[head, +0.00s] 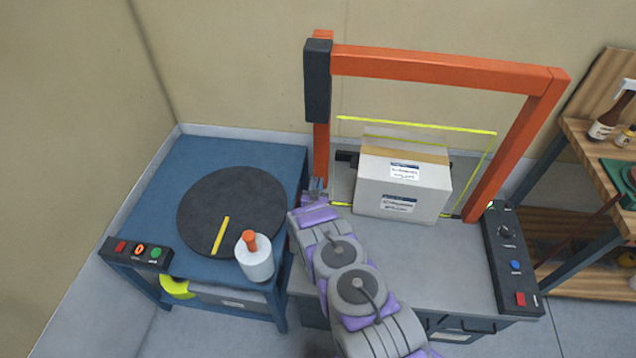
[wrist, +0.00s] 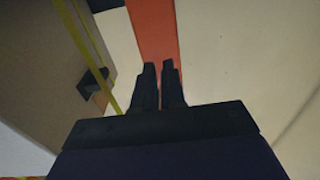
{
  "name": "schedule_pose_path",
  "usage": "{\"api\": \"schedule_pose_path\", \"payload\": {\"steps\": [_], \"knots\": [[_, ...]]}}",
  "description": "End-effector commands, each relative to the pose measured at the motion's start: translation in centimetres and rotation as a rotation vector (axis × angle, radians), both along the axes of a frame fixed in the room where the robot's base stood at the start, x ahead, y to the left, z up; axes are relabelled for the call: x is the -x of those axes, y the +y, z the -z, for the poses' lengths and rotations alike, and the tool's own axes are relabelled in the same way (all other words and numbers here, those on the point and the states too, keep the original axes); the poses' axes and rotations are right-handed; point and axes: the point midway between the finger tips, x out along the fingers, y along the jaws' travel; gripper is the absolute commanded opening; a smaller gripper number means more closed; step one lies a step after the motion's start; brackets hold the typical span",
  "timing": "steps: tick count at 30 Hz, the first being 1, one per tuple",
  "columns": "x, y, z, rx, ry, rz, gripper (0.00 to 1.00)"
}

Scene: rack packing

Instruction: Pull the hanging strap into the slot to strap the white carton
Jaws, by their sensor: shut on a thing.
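The white carton (head: 400,188) stands upright on the grey table under the orange arch, with tan tape and labels on it. It also shows at the left of the wrist view (wrist: 40,60). The thin yellow strap (head: 415,124) loops over and around the carton, standing off its top and sides, with its lower left part close to my gripper. In the wrist view the strap (wrist: 88,50) runs down beside my fingers. My gripper (head: 318,185) is at the arch's left post, left of the carton, fingers nearly together; the held part is hidden. I cannot make out the slot.
The orange arch (head: 440,68) carries a black box (head: 317,80). A black block (head: 347,157) sits left of the carton. A control panel (head: 512,260) lies on the right. A blue table (head: 180,160) with a dark turntable (head: 205,205) and white bottle (head: 255,262) stands left.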

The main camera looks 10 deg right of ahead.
Motion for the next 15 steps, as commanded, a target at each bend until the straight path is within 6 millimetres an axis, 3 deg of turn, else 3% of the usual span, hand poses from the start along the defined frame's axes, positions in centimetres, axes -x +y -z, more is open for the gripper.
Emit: {"api": "schedule_pose_path", "payload": {"steps": [7, 8, 13, 15], "knots": [[-0.03, 0.19, -0.02, 0.0, 0.001, -0.004, 0.0], [-0.03, 0.2, -0.03, 0.0, 0.0, -0.004, 0.13], [-0.02, 0.12, -0.04, 0.0, 0.0, -0.002, 0.29], [-0.01, 0.1, -0.04, 0.0, 0.0, -0.002, 0.31]]}}
